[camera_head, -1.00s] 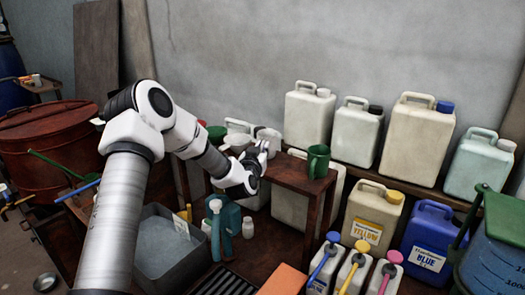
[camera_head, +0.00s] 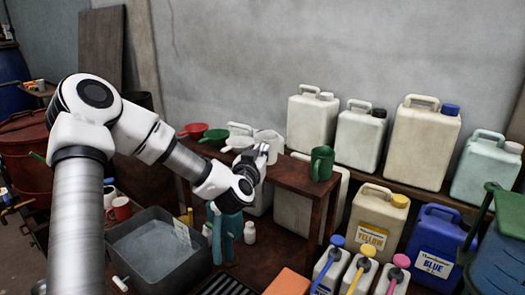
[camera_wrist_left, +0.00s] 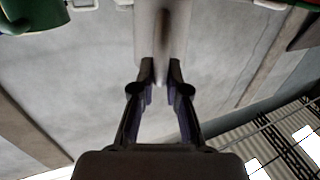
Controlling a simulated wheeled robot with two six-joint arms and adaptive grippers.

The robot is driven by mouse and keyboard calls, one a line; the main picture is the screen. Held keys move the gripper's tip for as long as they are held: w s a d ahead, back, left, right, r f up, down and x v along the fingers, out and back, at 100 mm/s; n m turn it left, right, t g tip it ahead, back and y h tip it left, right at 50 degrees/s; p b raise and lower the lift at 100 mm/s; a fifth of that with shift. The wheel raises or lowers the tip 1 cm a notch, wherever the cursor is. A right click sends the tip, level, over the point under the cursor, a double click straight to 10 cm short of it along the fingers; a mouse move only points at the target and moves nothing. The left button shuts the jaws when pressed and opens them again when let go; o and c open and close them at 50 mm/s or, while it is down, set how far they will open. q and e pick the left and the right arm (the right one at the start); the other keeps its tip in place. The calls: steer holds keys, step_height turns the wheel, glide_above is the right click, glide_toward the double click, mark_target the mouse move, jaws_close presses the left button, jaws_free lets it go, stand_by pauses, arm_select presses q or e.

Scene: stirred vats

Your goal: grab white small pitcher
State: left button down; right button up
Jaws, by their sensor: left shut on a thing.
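The white small pitcher (camera_head: 269,138) stands at the back of the small brown wooden stand, behind my left gripper in the head view. My left gripper (camera_head: 263,151) is shut on it, and its jaws hide part of the pitcher's front. In the left wrist view a pale upright piece of the pitcher (camera_wrist_left: 161,30) fills the top middle, and the two dark fingers (camera_wrist_left: 160,80) close on its near end. I cannot tell whether the pitcher is clear of the stand. My right gripper is not in view.
A green mug (camera_head: 321,163) stands close to the right on the stand (camera_head: 300,178). Red (camera_head: 194,130), green (camera_head: 215,136) and white scoops (camera_head: 238,143) lie to the left. Large pale jugs (camera_head: 311,121) line the wall behind. A grey basin (camera_head: 150,245) is below left.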

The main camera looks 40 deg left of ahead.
arm_select(q)
steer(key=b+v, duration=0.1)
steer(key=v, duration=0.5)
steer(key=shift+d+r, duration=0.3)
steer(key=shift+d, duration=0.25)
steer(key=shift+s, duration=0.1)
steer(key=shift+f, duration=0.1)
stand_by(2.2)
